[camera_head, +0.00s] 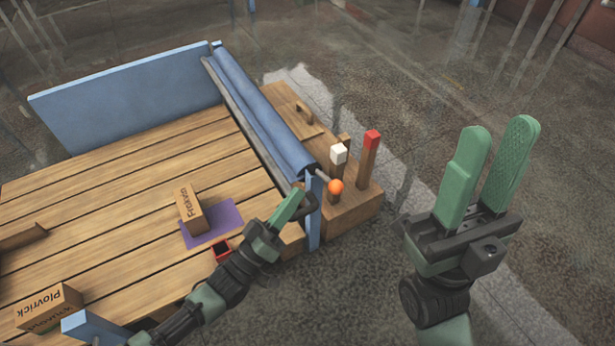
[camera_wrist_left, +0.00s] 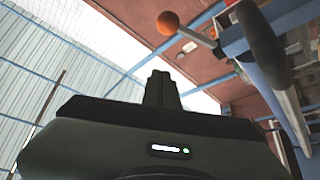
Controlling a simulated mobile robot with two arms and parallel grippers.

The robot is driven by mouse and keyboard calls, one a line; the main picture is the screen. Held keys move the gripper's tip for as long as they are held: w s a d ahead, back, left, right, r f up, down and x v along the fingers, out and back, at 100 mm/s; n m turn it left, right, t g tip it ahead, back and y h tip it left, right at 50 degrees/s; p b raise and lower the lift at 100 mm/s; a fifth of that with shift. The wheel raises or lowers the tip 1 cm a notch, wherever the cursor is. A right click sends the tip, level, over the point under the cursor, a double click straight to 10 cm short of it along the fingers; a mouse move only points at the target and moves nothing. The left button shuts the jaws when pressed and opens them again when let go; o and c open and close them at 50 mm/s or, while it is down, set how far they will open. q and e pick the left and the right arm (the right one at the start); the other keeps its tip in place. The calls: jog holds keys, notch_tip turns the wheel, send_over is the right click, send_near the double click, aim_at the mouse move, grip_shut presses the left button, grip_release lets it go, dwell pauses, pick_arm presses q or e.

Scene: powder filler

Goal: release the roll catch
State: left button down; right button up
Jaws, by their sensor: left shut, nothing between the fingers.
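A blue roll (camera_head: 262,115) lies along the right edge of the slatted wooden deck. An orange ball knob (camera_head: 336,187) sits on a short rod at its near end, by a blue post (camera_head: 314,213); the knob also shows in the wrist view (camera_wrist_left: 168,23). Beside it stand a white-topped lever (camera_head: 338,154) and a red-topped lever (camera_head: 372,140). I cannot tell which part is the catch. My left gripper (camera_head: 298,197) is shut and empty, just left of the post, apart from the knob. Its closed fingers show in the wrist view (camera_wrist_left: 161,88). My right gripper (camera_head: 500,135) is open and empty.
On the deck (camera_head: 120,150) a labelled box (camera_head: 190,208) stands on a purple mat (camera_head: 222,228), near a small red open box (camera_head: 221,251). Another box (camera_head: 48,306) is at the lower left. A blue panel (camera_head: 130,97) borders the back. Floor right of the deck is clear.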

pick_arm(q)
jog(key=shift+v, duration=1)
